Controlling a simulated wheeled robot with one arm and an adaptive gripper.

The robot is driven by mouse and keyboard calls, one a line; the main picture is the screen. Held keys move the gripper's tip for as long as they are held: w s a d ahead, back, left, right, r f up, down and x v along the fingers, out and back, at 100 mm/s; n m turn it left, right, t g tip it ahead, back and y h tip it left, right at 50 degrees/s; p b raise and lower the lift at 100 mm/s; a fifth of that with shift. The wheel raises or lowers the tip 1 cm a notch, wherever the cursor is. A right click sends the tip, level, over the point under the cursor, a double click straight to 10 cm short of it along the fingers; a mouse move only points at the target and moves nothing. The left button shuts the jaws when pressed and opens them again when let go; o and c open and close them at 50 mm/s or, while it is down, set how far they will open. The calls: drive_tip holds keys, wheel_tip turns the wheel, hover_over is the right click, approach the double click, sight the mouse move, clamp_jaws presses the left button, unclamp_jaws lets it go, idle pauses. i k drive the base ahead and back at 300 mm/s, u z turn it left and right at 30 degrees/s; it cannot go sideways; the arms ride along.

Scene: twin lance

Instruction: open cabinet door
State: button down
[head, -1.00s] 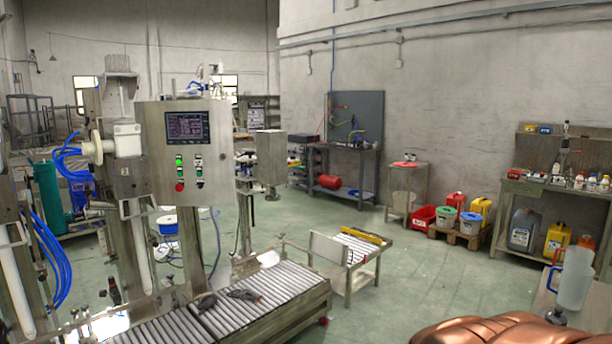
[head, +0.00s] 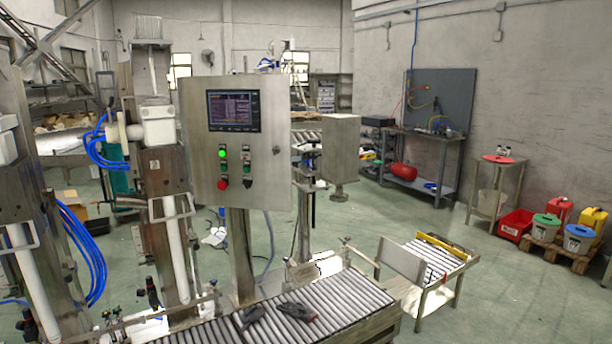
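A grey metal control cabinet (head: 198,92) stands on a post at the left middle of the head view. Its front door (head: 235,200) looks shut. The door carries a dark screen (head: 233,111), a lit green button (head: 223,153), a red button (head: 222,184) and a black switch (head: 247,182). A small dark latch (head: 276,150) sits near the door's right edge. My gripper is not in view, so its relation to the door does not show.
A roller conveyor (head: 340,305) runs in front of the cabinet, with dark objects (head: 297,312) on it. A small roller cart (head: 425,290) stands to its right. Filling-machine columns (head: 165,195) stand left. Green floor (head: 500,300) is open at the right.

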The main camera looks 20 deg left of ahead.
sight(269, 175)
drive_tip(key=u, duration=0.45)
drive_tip(key=i, duration=1)
drive_tip(key=u, duration=1.05)
drive_tip(key=i, duration=0.35)
drive_tip(key=u, duration=0.25)
